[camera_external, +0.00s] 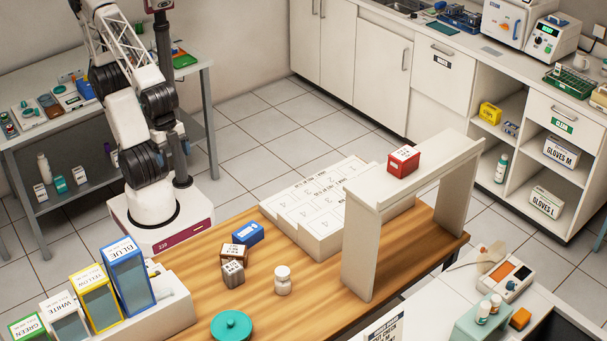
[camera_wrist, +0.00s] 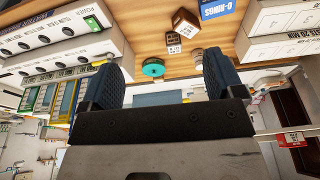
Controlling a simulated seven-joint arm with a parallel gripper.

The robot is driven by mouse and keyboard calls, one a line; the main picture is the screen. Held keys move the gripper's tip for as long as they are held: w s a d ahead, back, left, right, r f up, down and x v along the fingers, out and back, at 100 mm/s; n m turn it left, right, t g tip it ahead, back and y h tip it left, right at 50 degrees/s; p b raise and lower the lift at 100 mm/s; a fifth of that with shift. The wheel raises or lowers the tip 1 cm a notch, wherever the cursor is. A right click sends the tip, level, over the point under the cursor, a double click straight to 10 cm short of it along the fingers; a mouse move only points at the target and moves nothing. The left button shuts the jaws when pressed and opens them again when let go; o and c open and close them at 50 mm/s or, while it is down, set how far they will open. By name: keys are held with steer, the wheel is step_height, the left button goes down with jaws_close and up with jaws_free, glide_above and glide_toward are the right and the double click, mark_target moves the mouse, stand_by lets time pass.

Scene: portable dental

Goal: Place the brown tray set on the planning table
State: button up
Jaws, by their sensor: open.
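A small brown box with a white label (camera_external: 235,252), the likely brown tray set, sits on the wooden table (camera_external: 330,290), between a blue box and a grey box. The brown box also shows near the top of the wrist view (camera_wrist: 185,22). A low white block with a grid of labelled fields (camera_external: 318,200) lies on the wooden table's far side. No label I can read tells which surface is the planning table. My gripper (camera_wrist: 163,68) is open and empty, its two dark fingers wide apart and away from the box. I cannot make out its fingers in the external view.
A blue box (camera_external: 248,233), a grey box (camera_external: 232,272), a white jar (camera_external: 283,280) and a teal disc (camera_external: 231,326) stand around the brown box. A tall white arch (camera_external: 362,240) with a red box (camera_external: 403,161) on top stands right. Coloured bins (camera_external: 125,275) stand front left.

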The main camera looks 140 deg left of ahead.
steer(key=w+a+f+m+g+y, duration=0.2)
steer(key=w+a+f+m+y, duration=0.15)
steer(key=f+m+y, duration=0.35)
steer(key=m+t+y, duration=0.3)
steer(key=m+t, duration=0.6)
steer(key=m, duration=1.1)
glide_toward(225, 249)
steer(key=shift+w+a+f, duration=0.15)
steer(key=shift+w+a, duration=0.8)
steer(key=shift+a, duration=0.2)
steer(key=shift+w+a, duration=0.1)
steer(key=shift+x, duration=1.2)
steer(key=shift+f, duration=0.2)
steer(key=shift+h, duration=0.3)
steer(key=shift+x, duration=2.55)
steer(key=shift+f, duration=0.1)
